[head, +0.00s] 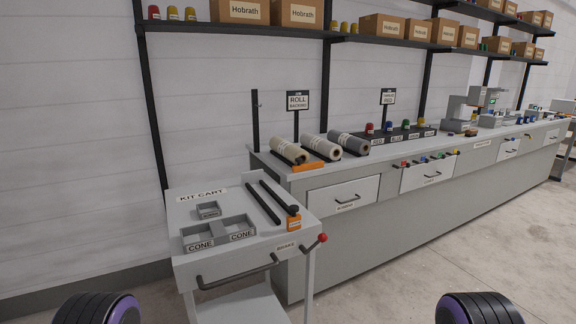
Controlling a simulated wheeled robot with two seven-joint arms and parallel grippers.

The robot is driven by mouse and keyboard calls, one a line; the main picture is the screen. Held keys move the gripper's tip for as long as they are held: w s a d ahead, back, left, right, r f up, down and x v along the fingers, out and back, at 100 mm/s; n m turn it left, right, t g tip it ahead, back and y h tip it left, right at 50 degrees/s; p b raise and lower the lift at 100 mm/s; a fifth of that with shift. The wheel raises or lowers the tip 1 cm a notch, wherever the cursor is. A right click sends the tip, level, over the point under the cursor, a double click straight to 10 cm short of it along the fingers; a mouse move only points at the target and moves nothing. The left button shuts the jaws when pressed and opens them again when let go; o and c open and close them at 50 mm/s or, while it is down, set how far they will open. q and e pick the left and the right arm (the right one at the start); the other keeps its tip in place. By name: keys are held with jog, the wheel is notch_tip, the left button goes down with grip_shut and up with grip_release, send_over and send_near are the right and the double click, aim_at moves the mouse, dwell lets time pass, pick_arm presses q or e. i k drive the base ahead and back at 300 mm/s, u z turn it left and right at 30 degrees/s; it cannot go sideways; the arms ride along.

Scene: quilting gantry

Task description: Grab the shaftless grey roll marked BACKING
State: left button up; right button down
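A grey roll (350,144) lies on the roll stand at the near-left end of the long grey counter, rightmost in a row of three. A pale label band shows on it, but its print is too small to read. A beige roll (289,151) and a whitish roll (320,146) lie to its left. A sign (298,101) reading ROLL, with a smaller second line, stands behind them. Neither of my grippers is in view; only dark rounded parts of my arms show at the bottom edge.
A kit cart (184,215) with grey trays marked CONE, two black bars (263,205) and a red-knobbed brake stands before the counter's left end. Coloured spools (388,128) stand right of the rolls. Shelves with boxes (239,10) hang above. Floor (440,270) at right is clear.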

aim_at(362, 146)
jog(key=u, duration=0.05)
jog(key=k, duration=0.3)
jog(key=z, duration=1.5)
jog(key=i, duration=1.25)
jog(key=z, duration=0.4)
jog(key=i, duration=1.15)
jog(key=u, duration=0.85)
jog(key=i, duration=0.9)
jog(key=u, duration=0.85)
